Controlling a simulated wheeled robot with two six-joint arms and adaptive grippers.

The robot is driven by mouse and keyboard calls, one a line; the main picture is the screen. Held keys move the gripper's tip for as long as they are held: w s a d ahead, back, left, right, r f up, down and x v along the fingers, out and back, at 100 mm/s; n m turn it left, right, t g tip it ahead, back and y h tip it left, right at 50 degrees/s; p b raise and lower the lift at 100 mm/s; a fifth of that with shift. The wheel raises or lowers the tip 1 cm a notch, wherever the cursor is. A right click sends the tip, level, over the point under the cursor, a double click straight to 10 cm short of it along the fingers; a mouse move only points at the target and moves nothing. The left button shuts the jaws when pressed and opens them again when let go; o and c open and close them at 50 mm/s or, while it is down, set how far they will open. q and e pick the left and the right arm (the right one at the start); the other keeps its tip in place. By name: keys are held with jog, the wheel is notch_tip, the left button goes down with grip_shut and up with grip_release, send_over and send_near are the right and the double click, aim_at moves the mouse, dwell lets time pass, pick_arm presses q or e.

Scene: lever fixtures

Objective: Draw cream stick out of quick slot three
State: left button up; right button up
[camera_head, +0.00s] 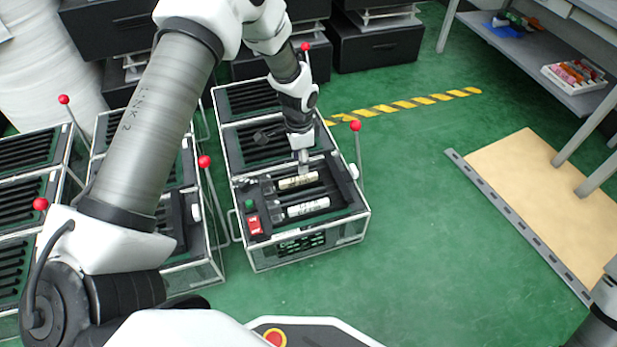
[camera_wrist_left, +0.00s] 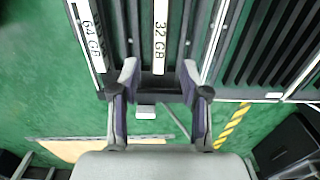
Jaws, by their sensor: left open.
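The cream stick (camera_head: 298,181) lies in a slot of the black-topped, metal-framed fixture (camera_head: 352,213). In the left wrist view it is the stick labelled 32 GB (camera_wrist_left: 160,38). A whiter stick (camera_head: 308,207) lies in the neighbouring slot, nearer me; it is labelled 64 GB (camera_wrist_left: 90,38). My left gripper (camera_head: 303,170) is over the cream stick, near its right end. In the left wrist view the gripper (camera_wrist_left: 160,72) is open, with one finger on each side of the stick's line. I cannot tell whether the fingers touch it. No slot number is readable. My right gripper is not in view.
The fixture has a red switch (camera_head: 255,225), a green button (camera_head: 249,204) and a red-knobbed lever (camera_head: 356,126) on its right. Similar fixtures stand close on the left. Green floor on the right is clear up to a tan mat (camera_head: 520,190) and a shelf unit.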

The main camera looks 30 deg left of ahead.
aim_at(301, 177)
pick_arm(q)
notch_tip(301, 177, down, 8)
jog(key=b, duration=0.4)
jog(key=shift+r, duration=0.2)
grip_shut()
